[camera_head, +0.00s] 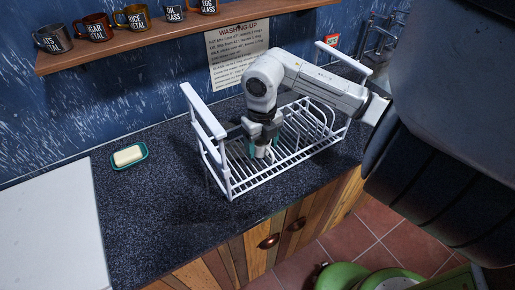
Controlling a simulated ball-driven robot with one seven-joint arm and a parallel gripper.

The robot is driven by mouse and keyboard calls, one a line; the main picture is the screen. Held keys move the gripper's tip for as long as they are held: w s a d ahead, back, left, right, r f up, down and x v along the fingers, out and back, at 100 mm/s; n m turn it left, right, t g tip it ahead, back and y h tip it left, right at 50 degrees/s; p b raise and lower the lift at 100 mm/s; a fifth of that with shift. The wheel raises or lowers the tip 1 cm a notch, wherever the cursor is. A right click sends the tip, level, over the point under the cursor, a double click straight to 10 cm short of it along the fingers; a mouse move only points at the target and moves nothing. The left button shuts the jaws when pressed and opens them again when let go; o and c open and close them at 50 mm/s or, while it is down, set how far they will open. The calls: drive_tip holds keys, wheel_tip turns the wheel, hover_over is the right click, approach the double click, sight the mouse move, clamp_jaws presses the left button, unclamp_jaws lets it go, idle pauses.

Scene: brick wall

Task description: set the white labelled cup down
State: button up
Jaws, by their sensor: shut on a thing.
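The white labelled cup (264,153) is small and mostly hidden under my gripper; only a bit of its white side shows, and I cannot read its label. My gripper (261,147) points down inside the white dish rack (229,177), near its left half, and is shut on the cup. The cup is low over the rack's wire floor; I cannot tell whether it touches the wires. The rack stands on the dark speckled counter (165,200).
Rack uprights stand left and right of my arm. A teal soap dish (117,164) lies left of the rack. Several labelled mugs stand on the wooden shelf (150,43) above. A paper sign (236,55) hangs behind. Bare counter lies left of the rack.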

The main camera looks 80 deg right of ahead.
sight(257, 161)
drive_tip(key=shift+w+d+f, duration=0.15)
drive_tip(key=shift+w+f, duration=0.25)
drive_tip(key=shift+f, duration=0.05)
drive_tip(key=f, duration=0.1)
drive_tip(key=f+p, duration=0.1)
drive_tip(key=f, duration=0.1)
drive_tip(key=shift+w+p, duration=0.25)
drive_tip(key=shift+p, duration=0.1)
drive_tip(key=shift+d+f, duration=0.1)
drive_tip(key=shift+f, duration=0.3)
drive_tip(key=shift+f+b, duration=0.2)
drive_tip(key=shift+b, duration=0.1)
drive_tip(key=o, duration=1.1)
drive_tip(key=shift+r, duration=0.1)
wheel_tip(257, 161, up, 12)
drive_tip(key=shift+r+b, duration=0.15)
drive_tip(key=shift+b, duration=0.9)
